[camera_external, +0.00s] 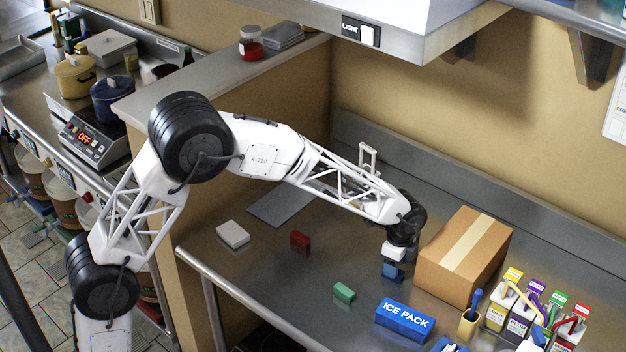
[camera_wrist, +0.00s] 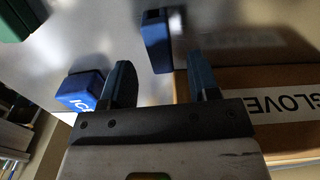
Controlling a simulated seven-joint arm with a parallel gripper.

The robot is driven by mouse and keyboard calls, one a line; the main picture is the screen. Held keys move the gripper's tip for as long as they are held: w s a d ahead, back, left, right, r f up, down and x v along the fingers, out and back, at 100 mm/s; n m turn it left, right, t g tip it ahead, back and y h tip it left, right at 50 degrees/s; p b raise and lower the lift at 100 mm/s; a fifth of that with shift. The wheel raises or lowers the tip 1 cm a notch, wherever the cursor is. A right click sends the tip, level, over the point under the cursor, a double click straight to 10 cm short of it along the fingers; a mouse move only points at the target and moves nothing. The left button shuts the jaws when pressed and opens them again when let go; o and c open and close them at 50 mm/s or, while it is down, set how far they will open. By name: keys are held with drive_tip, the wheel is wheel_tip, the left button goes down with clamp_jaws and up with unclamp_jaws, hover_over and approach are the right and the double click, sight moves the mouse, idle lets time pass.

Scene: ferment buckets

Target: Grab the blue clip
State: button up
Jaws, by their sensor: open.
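The blue clip (camera_wrist: 156,40) is a small dark blue block on the steel counter at the top middle of the wrist view. It lies past my fingertips, roughly in line with the gap between them, with no visible contact. My gripper (camera_wrist: 160,74) is open, with one blue finger on each side of the empty gap. In the external view my gripper (camera_external: 393,268) points down low over the counter, just left of the cardboard box. Blue shows under it there, but I cannot tell the clip from the fingers.
The cardboard box (camera_external: 463,258) stands close to the right of my gripper; its "GLOVE" lettering shows in the wrist view. A blue ice pack (camera_external: 404,320) lies in front. A green block (camera_external: 344,292), a red block (camera_external: 300,242) and a white block (camera_external: 233,234) lie left, with clear counter between.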

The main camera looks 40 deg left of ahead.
drive_tip(key=shift+f, duration=1.6)
drive_tip(key=shift+c, duration=0.3)
drive_tip(key=c, duration=0.9)
drive_tip(key=shift+r, duration=0.2)
drive_tip(key=shift+r, duration=4.85)
